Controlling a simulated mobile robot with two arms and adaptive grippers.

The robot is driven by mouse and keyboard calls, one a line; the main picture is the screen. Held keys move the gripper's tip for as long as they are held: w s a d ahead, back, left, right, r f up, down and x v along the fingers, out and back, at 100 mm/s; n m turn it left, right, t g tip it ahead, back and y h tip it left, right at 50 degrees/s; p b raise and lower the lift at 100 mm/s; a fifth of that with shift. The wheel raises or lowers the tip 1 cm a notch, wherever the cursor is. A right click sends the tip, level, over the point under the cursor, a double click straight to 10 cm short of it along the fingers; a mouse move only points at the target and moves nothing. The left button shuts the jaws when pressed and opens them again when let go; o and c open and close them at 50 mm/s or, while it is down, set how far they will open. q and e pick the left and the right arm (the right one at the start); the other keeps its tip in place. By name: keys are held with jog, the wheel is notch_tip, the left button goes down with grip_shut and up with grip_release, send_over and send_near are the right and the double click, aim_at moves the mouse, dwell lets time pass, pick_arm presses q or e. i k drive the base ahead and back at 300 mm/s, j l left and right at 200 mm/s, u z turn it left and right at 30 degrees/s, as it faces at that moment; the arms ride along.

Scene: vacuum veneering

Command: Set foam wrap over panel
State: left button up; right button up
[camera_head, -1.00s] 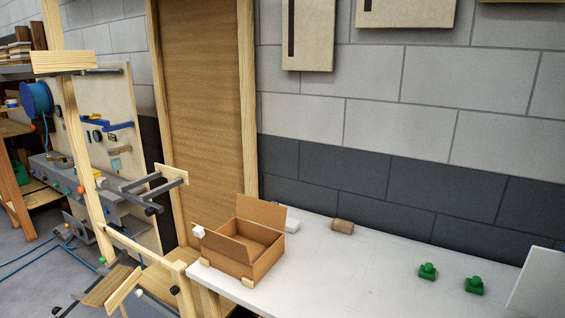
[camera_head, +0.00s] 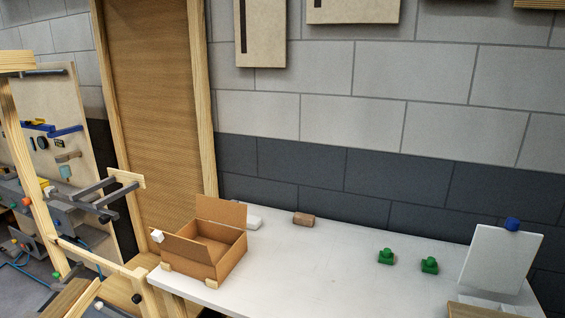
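No gripper of mine shows in the head view. I cannot make out a foam wrap for certain. A white upright board (camera_head: 500,258) with a blue piece (camera_head: 513,224) at its top edge stands at the right end of the white table; I cannot tell whether it is the panel. An open cardboard box (camera_head: 205,250) stands at the table's left end with its flaps up. Its inside looks empty where I can see it.
The white table (camera_head: 320,285) is largely clear in the middle. Two green pieces (camera_head: 386,257) and (camera_head: 429,265), a brown block (camera_head: 303,219) and a white block (camera_head: 252,222) lie on it. A wooden rack (camera_head: 100,262) stands at the left, before the wall.

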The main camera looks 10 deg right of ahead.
aim_at(499, 260)
jog(key=z, duration=1.6)
jog(key=i+l, duration=0.1)
jog(key=i, duration=0.05)
